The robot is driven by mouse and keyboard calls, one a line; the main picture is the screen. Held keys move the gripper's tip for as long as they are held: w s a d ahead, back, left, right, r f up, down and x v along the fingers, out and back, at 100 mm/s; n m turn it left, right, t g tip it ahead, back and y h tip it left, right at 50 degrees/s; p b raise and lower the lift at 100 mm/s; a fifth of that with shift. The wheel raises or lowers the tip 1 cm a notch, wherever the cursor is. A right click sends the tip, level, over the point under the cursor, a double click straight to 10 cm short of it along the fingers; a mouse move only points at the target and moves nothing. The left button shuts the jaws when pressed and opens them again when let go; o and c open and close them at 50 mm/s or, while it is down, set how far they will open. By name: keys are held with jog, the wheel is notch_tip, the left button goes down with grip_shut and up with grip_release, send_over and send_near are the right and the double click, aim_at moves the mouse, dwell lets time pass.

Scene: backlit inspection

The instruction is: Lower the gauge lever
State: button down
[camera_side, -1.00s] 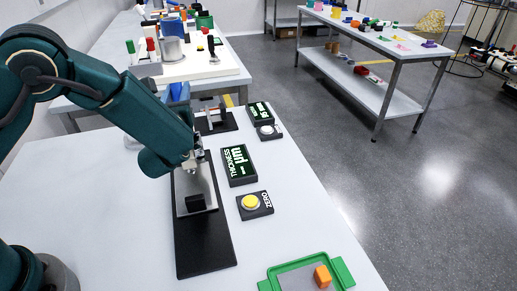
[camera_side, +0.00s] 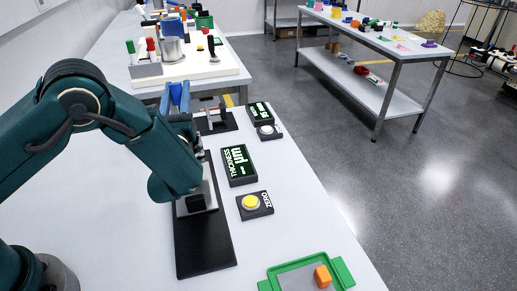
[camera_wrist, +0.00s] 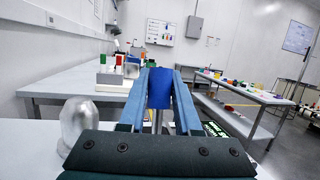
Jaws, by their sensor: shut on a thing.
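In the wrist view my gripper (camera_wrist: 158,90) is shut on a blue block-like knob (camera_wrist: 160,88) with a thin metal rod below it, which looks like the gauge lever. In the side view blue parts (camera_side: 178,96) show just behind my wrist; I cannot tell fingers from knob there. The gauge's long black base (camera_side: 206,250) lies on the near table, with a light plate and a black block (camera_side: 196,203) on it. My arm covers much of the gauge. A dark display (camera_side: 239,166) reads THICKNESS and µm with dashes.
A yellow button (camera_side: 250,202) marked ZERO sits right of the gauge. A second display (camera_side: 260,114) and pale button (camera_side: 266,132) stand farther back. A green tray (camera_side: 342,273) with an orange block (camera_side: 322,276) is at the near right. The table between is clear.

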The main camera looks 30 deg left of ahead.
aim_at(176, 98)
jog(key=c, duration=0.6)
grip_release()
jog(key=shift+v, duration=2.55)
